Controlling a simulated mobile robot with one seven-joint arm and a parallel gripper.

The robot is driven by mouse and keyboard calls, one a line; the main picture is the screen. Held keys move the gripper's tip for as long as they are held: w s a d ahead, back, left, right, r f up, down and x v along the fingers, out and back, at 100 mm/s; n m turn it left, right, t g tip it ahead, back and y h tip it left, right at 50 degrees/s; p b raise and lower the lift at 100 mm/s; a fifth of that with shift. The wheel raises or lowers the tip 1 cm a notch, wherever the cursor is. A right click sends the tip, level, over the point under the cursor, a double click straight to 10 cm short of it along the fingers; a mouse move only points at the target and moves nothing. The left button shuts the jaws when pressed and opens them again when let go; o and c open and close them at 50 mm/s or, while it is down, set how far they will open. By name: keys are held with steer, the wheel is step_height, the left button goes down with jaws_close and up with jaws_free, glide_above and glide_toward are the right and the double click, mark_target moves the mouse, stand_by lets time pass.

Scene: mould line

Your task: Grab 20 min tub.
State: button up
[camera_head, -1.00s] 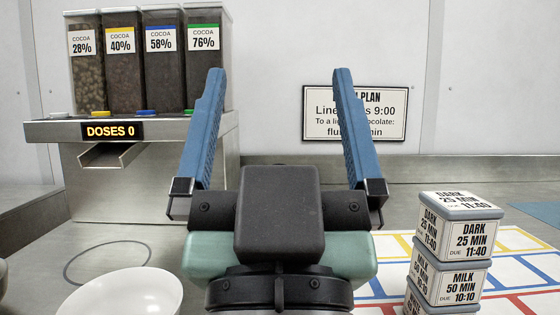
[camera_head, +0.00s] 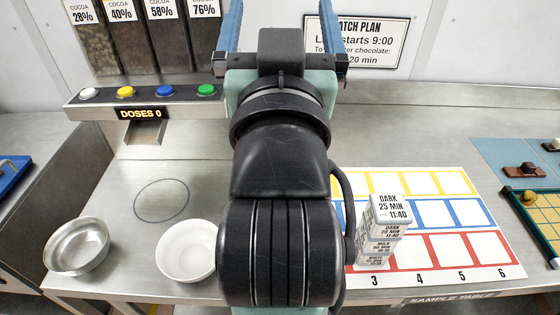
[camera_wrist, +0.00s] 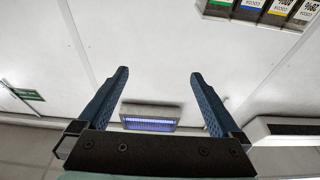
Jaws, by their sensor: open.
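A stack of several small labelled tubs stands on the coloured grid at the right in the head view. The top tub (camera_head: 389,209) reads DARK 25 MIN 11:40. A tub below it (camera_head: 378,230) also reads DARK 25 MIN. A MILK tub (camera_head: 376,246) and a WHITE tub (camera_head: 374,260) are lower; their small print is hard to read. I cannot make out a 20 min label on any tub. My gripper (camera_wrist: 160,98) is open and empty, raised toward the wall, far above and away from the stack. In the head view its fingertips are cut off.
A metal bowl (camera_head: 77,247) and a white bowl (camera_head: 187,250) stand at the left front. The cocoa dispenser (camera_head: 150,100) stands at the back left. The numbered grid mat (camera_head: 445,245) is otherwise clear. A green-framed board (camera_head: 535,215) lies at the far right.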

steer(key=w+r+m+g+h+p, duration=0.15)
steer(key=w+r+g+p, duration=0.3)
steer(key=p, duration=0.75)
step_height(320, 180, down, 7)
steer(key=w+d+m+g+h+p, duration=0.2)
steer(key=m+g+p, duration=0.4)
steer(key=p, duration=0.1)
steer(key=s+a+f+m+g, duration=0.3)
steer(key=s+f+m+g, duration=0.2)
steer(key=f, duration=0.2)
steer(key=s+a+f+m+g, duration=0.4)
steer(key=f+m+g, duration=0.1)
steer(key=f, duration=0.2)
steer(key=shift+g+h, duration=0.25)
steer(key=shift+h, duration=0.3)
steer(key=x, duration=0.4)
steer(key=b+x, duration=0.1)
steer(key=x, duration=0.1)
steer(key=shift+s+d+f, duration=0.2)
steer(key=shift+s+d, duration=0.05)
steer(key=shift+p+x, duration=1.2)
steer(key=shift+x, duration=2.05)
steer(key=shift+s+a, duration=0.1)
steer(key=shift+a, duration=0.05)
steer(key=c, duration=1.4)
